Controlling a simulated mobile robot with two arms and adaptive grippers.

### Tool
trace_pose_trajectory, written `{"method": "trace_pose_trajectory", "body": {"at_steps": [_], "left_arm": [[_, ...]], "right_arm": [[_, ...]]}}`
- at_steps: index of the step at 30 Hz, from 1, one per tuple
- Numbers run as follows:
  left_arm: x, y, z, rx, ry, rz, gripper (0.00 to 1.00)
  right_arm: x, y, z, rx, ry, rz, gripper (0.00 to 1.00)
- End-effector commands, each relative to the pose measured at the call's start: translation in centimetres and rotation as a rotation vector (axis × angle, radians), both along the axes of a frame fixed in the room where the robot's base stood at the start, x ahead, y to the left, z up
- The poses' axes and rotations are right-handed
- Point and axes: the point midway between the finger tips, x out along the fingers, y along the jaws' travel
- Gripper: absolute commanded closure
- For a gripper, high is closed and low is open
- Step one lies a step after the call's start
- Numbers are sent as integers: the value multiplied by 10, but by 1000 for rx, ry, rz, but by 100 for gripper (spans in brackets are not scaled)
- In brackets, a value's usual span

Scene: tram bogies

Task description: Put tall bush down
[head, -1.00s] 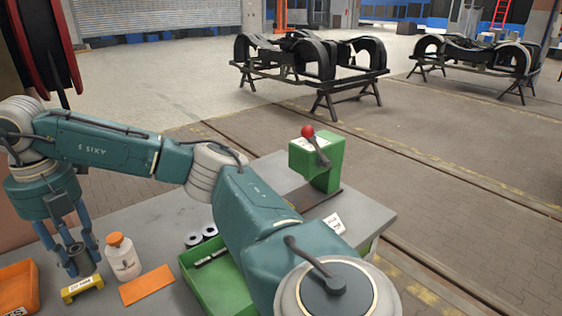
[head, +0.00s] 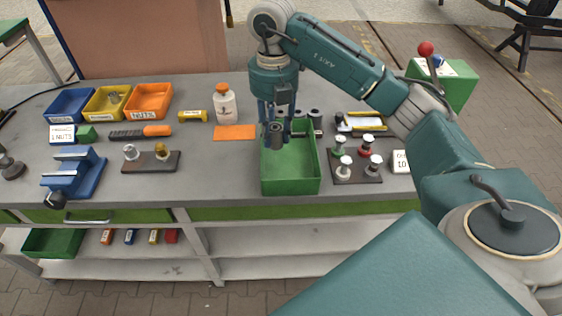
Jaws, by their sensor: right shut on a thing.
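My right gripper (head: 273,118) points down and is shut on the tall bush (head: 276,135), a dark grey upright cylinder. The bush is over the back left part of an open green tray (head: 290,187) on the bench. Its lower end shows against the tray's inside; I cannot tell whether it touches the floor of the tray. The fingers hide part of the bush. The visible front of the tray is empty. My left gripper is not in view.
Dark cylinders (head: 315,118) stand just behind the tray. A stand with knobbed parts (head: 357,172) is close on its right. An orange mat (head: 234,132) and a white bottle (head: 225,104) are on its left. The grey bench front left of the tray (head: 220,175) is clear.

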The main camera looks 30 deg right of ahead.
Motion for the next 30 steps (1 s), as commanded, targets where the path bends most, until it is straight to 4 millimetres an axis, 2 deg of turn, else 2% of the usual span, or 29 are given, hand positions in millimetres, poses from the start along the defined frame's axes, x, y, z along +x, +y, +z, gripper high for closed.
{"method": "trace_pose_trajectory", "body": {"at_steps": [6,10,15,24,30], "left_arm": [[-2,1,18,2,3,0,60],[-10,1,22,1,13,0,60],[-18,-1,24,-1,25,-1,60],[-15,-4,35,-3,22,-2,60],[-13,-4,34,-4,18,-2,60]], "right_arm": [[-2,-1,-53,-2,5,-1,100],[-1,-1,-77,-1,1,0,100],[0,-1,-91,-1,0,0,100],[-1,-1,-129,-1,0,0,100],[0,-1,-131,-2,-2,0,100]]}}
